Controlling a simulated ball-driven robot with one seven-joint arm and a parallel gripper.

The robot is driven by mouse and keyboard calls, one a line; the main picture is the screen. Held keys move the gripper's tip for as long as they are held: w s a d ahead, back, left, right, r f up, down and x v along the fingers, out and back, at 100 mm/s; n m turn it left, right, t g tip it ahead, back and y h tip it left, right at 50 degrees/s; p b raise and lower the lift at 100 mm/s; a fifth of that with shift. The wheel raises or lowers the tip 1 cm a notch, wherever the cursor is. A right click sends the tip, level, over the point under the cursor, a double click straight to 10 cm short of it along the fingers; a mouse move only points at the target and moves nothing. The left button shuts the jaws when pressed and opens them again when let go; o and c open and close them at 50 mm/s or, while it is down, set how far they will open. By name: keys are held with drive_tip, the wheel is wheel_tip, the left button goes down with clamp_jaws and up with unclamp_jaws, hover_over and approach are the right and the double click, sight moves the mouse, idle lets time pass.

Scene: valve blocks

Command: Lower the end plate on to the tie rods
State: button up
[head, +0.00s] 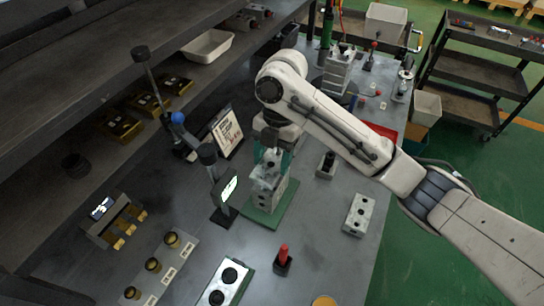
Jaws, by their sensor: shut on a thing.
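My gripper (272,157) hangs from my white arm, pointing down over the valve block stack near the middle of the bench. It is shut on a light grey metal piece, which appears to be the end plate (265,181). The valve block stack (267,196) is grey metal and stands on a green base plate (258,222). The held plate is at the top of the stack, but I cannot tell whether it touches or hovers just above. The tie rods cannot be made out from here; gripper and plate cover that area.
A small lit screen (226,188) on a stand is close left of the stack. A loose grey block (358,214) lies to the right, and a red-handled item (283,258) stands in front. A printed sheet (227,131) stands behind left. A shelf overhangs the left side.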

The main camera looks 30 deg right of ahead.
drive_tip(key=shift+f+b, duration=0.6)
drive_tip(key=shift+f, duration=0.3)
drive_tip(key=o, duration=1.3)
drive_tip(key=shift+o, duration=0.2)
drive_tip(key=v, duration=1.1)
drive_tip(key=shift+a+f, duration=0.1)
drive_tip(key=shift+f, duration=0.05)
